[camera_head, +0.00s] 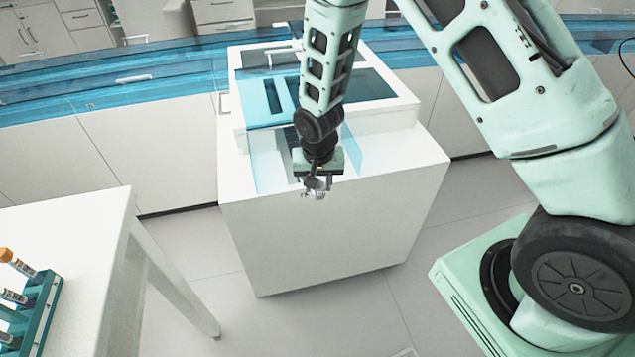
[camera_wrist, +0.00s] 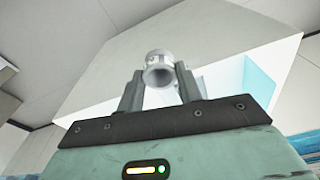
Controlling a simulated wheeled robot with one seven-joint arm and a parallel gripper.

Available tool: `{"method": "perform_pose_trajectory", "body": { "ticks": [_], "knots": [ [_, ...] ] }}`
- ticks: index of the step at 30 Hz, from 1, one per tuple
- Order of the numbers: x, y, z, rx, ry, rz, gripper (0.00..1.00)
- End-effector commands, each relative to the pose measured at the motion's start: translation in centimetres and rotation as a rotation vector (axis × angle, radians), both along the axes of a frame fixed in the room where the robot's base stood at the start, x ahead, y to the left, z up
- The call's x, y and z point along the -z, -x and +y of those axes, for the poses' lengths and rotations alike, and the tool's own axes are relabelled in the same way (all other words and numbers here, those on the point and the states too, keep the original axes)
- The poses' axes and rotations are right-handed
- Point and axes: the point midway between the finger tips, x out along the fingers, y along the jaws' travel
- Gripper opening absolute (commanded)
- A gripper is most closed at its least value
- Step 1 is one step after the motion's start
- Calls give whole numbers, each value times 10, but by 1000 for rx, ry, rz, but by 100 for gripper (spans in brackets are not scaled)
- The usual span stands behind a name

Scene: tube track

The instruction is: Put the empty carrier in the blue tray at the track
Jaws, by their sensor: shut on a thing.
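My gripper (camera_head: 318,180) is shut on a small grey carrier (camera_head: 316,193), above the front part of the white cabinet. In the wrist view the carrier (camera_wrist: 159,71) is a short, hollow, pale grey cylinder between the two fingertips of my gripper (camera_wrist: 160,82). Its round opening faces the camera, and no tube shows in it. In the head view a light blue piece with dark slots (camera_head: 258,101), possibly the blue tray, lies on the cabinet top left of my forearm. The carrier is apart from it, nearer the front. My arm hides part of the cabinet top.
Clear blue panels (camera_head: 354,150) stand on the cabinet (camera_head: 320,240) beside my gripper. The blue-covered track (camera_head: 150,82) runs along the back. A white table (camera_head: 75,235) with a teal tube rack (camera_head: 40,315) is at left. Open floor lies between table and cabinet.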

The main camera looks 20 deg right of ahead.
Motion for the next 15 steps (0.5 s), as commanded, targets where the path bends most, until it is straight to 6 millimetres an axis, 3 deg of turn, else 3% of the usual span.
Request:
{"method": "perform_pose_trajectory", "body": {
  "ticks": [15],
  "knots": [
    [-43, 0, 0, 0, -1, -1, 22]
  ]
}}
